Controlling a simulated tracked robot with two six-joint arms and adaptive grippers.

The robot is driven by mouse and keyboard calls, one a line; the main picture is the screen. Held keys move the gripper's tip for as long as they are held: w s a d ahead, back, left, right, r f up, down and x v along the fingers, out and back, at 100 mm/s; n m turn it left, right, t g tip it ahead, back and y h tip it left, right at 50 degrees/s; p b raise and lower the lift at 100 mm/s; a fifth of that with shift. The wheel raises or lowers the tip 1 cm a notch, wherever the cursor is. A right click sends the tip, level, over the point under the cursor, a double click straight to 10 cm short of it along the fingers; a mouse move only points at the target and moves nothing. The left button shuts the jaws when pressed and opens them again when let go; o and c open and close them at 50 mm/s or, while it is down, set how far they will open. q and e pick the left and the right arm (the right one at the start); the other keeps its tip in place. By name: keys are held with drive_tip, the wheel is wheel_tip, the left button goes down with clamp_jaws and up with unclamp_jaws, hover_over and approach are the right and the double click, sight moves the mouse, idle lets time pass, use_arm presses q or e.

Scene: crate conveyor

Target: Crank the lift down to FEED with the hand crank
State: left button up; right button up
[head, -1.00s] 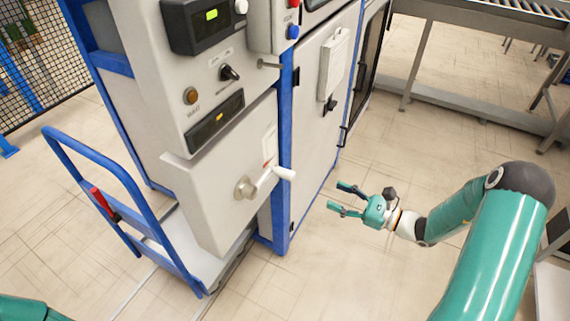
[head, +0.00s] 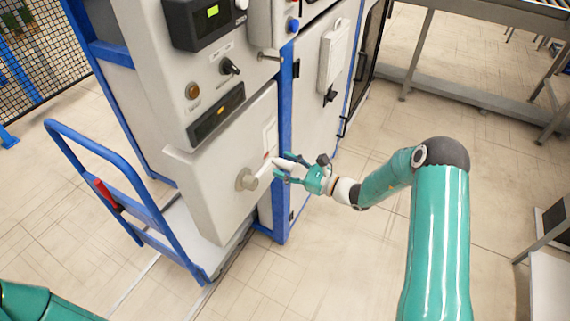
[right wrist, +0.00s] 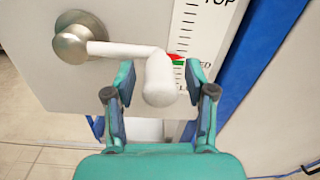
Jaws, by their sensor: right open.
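The hand crank (head: 254,176) sticks out from the front of a grey box on the cabinet. Its metal hub and white arm show in the right wrist view (right wrist: 112,48), with a rounded white handle (right wrist: 160,80) at the arm's right end. My right gripper (head: 288,170) is open, with its fingers on either side of the handle; contact cannot be told. Behind the handle is a scale (right wrist: 195,35) with TOP at its upper end, a red and a green mark, and partly hidden lettering. My left gripper is out of view.
A panel with a knob (head: 230,66), a lit display and buttons is above the crank box. A blue-handled cart (head: 120,170) stands at the left. A blue post (head: 285,120) is close behind my right gripper.

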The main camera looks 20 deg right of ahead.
sight(284, 162)
drive_tip(key=shift+w+a, duration=0.15)
drive_tip(key=shift+w, duration=0.05)
clamp_jaws()
idle(0.3)
wheel_tip(284, 162, up, 2)
drive_tip(key=n+b, duration=0.3)
drive_tip(key=shift+r, duration=0.2)
drive_tip(key=shift+s+a+r+n+b, duration=0.1)
drive_tip(key=shift+r+n+b, duration=0.3)
drive_tip(key=shift+b, duration=0.1)
drive_tip(key=shift+a+r+n, duration=0.1)
drive_tip(key=shift+r+n, duration=0.2)
drive_tip(key=shift+r, duration=0.1)
drive_tip(key=shift+c, duration=0.5)
unclamp_jaws()
drive_tip(key=shift+s, duration=0.1)
drive_tip(key=shift+o, duration=0.5)
